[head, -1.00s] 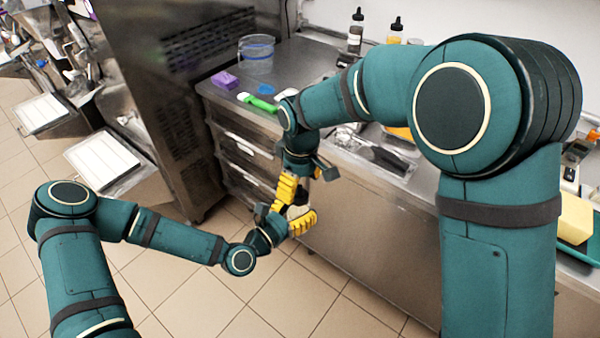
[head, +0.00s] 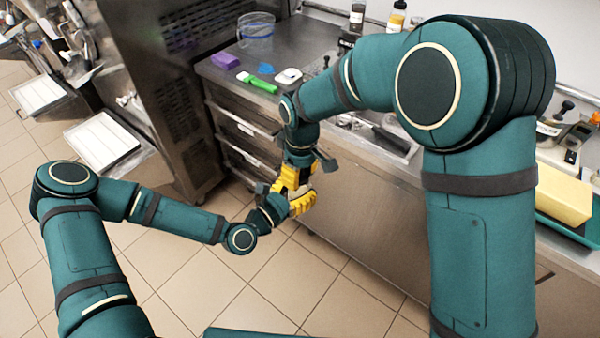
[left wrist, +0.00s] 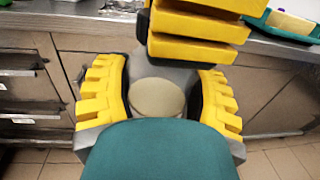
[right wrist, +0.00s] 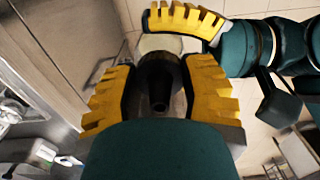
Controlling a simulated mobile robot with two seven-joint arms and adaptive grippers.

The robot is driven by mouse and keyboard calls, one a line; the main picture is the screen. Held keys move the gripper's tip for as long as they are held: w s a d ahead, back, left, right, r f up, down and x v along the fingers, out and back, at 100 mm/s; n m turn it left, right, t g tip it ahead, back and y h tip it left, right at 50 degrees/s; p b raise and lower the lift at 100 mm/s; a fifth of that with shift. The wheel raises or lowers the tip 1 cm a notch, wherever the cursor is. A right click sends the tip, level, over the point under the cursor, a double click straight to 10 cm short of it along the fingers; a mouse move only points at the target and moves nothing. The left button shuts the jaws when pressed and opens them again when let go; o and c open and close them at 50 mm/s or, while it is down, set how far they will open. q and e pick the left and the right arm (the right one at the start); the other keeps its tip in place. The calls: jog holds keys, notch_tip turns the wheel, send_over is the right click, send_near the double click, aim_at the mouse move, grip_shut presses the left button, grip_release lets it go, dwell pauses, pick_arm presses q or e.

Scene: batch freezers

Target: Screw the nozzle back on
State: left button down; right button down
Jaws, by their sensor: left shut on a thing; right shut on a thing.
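My left gripper (head: 299,205) is shut on a pale, round-ended container, whose cream end (left wrist: 157,97) shows between the yellow fingers in the left wrist view. My right gripper (head: 291,179) is just above it, shut on a dark tapered nozzle (right wrist: 159,88). In the right wrist view the nozzle's narrow end faces the camera, and part of the pale container (right wrist: 160,43) shows beyond it. The two grippers are very close together in front of the counter. The fingers hide the joint, so I cannot tell whether the nozzle and container touch or are threaded together.
The steel counter (head: 222,76) carries a clear tub (head: 256,35), a purple block (head: 225,61), a green-handled tool (head: 262,85) and bottles (head: 396,18). A yellow block (head: 550,190) lies on a green tray at right. Tiled floor is open below the grippers.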

jog(key=shift+c, duration=2.1)
grip_release()
notch_tip(320, 180, up, 12)
jog(key=shift+d+r, duration=0.1)
jog(key=shift+d, duration=0.05)
